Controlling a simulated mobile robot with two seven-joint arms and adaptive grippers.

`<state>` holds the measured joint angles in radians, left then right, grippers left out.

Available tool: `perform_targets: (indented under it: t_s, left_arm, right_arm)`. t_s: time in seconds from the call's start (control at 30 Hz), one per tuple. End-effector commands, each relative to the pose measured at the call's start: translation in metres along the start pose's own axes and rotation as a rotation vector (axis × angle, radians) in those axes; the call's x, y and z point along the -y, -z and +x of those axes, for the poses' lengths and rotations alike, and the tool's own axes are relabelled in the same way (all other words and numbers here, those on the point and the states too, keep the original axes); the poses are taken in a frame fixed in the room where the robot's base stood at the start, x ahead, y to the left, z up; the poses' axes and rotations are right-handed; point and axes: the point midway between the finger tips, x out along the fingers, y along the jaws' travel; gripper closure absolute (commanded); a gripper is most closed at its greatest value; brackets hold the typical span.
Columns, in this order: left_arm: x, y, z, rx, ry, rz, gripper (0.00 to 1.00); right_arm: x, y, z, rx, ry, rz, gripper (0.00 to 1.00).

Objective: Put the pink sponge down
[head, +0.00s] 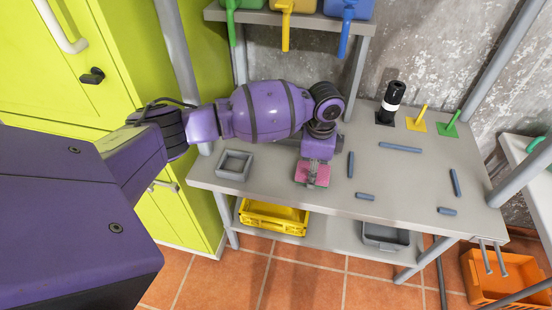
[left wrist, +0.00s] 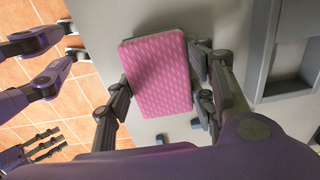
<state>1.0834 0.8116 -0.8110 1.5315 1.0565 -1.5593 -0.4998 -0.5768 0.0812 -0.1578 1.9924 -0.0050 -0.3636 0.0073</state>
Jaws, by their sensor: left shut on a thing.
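The pink sponge (left wrist: 157,75) is between the two fingers of my left gripper (left wrist: 163,88), which is shut on it. In the head view the sponge (head: 303,174) is under the gripper (head: 313,168), over the front part of the grey workbench (head: 265,186). It is at or just above the bench top; I cannot tell whether it touches. The gripper hides part of it there. Purple parts of mine show at the left of the left wrist view; I cannot make out the state of my right gripper (left wrist: 42,148) there.
A grey open tray (head: 234,164) stands left of the sponge. Several blue-grey bars (head: 400,147) lie to the right, with bare bench between. A black-and-white bottle (head: 390,102) and yellow (head: 417,122) and green (head: 449,128) items stand behind. A yellow crate (head: 273,218) is below.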

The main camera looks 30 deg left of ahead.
Motion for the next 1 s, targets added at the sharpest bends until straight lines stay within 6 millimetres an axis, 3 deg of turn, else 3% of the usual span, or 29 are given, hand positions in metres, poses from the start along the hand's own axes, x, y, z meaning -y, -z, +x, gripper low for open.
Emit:
perform_targets:
  t_s: [0.43,0.47,0.57,1.0]
  left_arm:
    - [0.0010,0.0009,0.0094,-0.002,0.003,0.001,0.68]
    - [0.0012,0.0008,0.0088,-0.002,0.004,0.001,0.46]
    - [0.0011,0.0008,0.0087,-0.002,0.004,0.001,0.33]
    - [0.0017,0.0013,-0.0004,-0.004,0.006,0.001,0.31]
  right_arm:
    - [0.0012,0.0021,0.0015,-0.004,-0.001,0.005,0.60]
    - [0.0012,0.0020,0.0015,-0.004,-0.001,0.005,0.60]
    - [0.0011,0.0015,0.0015,-0.003,-0.001,0.005,0.60]
    - [0.0002,-0.0010,0.0013,0.002,-0.001,0.001,0.60]
